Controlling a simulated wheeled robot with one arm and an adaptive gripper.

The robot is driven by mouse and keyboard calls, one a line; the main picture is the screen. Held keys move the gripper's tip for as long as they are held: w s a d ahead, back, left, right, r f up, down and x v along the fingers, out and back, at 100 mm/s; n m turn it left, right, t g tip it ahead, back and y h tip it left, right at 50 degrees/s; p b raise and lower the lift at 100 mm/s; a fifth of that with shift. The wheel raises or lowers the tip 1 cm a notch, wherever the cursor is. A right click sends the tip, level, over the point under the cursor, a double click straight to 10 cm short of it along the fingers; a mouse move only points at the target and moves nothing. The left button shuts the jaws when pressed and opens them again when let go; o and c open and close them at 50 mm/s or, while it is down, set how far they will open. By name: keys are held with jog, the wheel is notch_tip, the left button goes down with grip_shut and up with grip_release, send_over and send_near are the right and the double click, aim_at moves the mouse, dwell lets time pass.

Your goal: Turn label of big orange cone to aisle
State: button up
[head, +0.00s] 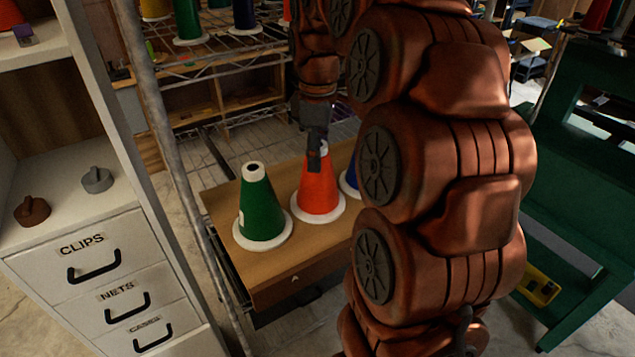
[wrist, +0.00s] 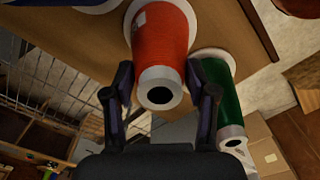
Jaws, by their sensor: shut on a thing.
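The big orange cone (head: 318,190) is a thread cone with a white base, standing upright on the wooden board between a green cone (head: 260,205) and a blue cone (head: 350,178). My gripper (head: 315,158) comes down from above and is shut on the orange cone near its top. In the wrist view the fingers (wrist: 160,82) lie on either side of the orange cone (wrist: 162,42) by its white tip. A small pale label (wrist: 140,18) shows on its upper left side there. No label shows on it in the head view. The blue cone is mostly hidden by my arm.
The wooden board (head: 290,277) has bare space at its front. Wire shelves (head: 220,65) with more cones are behind. A green cart (head: 575,215) stands right.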

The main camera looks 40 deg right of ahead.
jog(key=shift+r, duration=0.2)
jog(key=shift+f+m+b, duration=0.15)
jog(key=shift+m+b, duration=0.4)
jog(key=shift+m, duration=0.15)
jog(key=m+b, duration=0.1)
jog(key=m, duration=0.3)
jog(key=shift+b, duration=0.3)
jog(key=m+b, duration=0.1)
jog(key=m, duration=0.8)
jog(key=shift+r, duration=0.2)
jog(key=m, duration=0.5)
jog(key=shift+m+p, duration=0.3)
jog(key=shift+p, duration=0.05)
jog(key=shift+m, duration=0.7)
jog(key=shift+f, duration=0.2)
